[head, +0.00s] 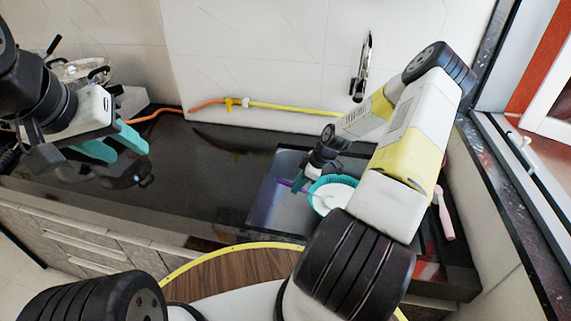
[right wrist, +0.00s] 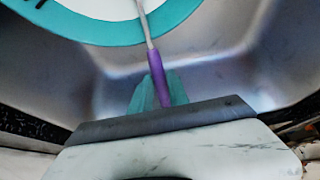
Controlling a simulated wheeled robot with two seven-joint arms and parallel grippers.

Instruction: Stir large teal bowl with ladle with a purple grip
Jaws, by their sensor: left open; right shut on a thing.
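The large teal bowl (head: 321,184) with a pale inside sits in the sink, partly hidden by my right arm in the head view. Its teal rim (right wrist: 108,38) crosses the top of the right wrist view. My right gripper (right wrist: 157,92) is shut on the purple grip of the ladle (right wrist: 158,75). The ladle's pale shaft runs from the grip over the rim into the bowl; its far end is cut off in the wrist view. In the head view the purple grip (head: 286,183) points left of the bowl. My left gripper (head: 122,146) is open and empty above the left counter.
The grey sink basin (right wrist: 230,60) surrounds the bowl. A tap (head: 361,68) is on the back wall, and a yellow and orange hose (head: 290,107) runs along it. A pink object (head: 444,213) lies right of the sink. The dark counter (head: 215,165) left of the sink is largely clear.

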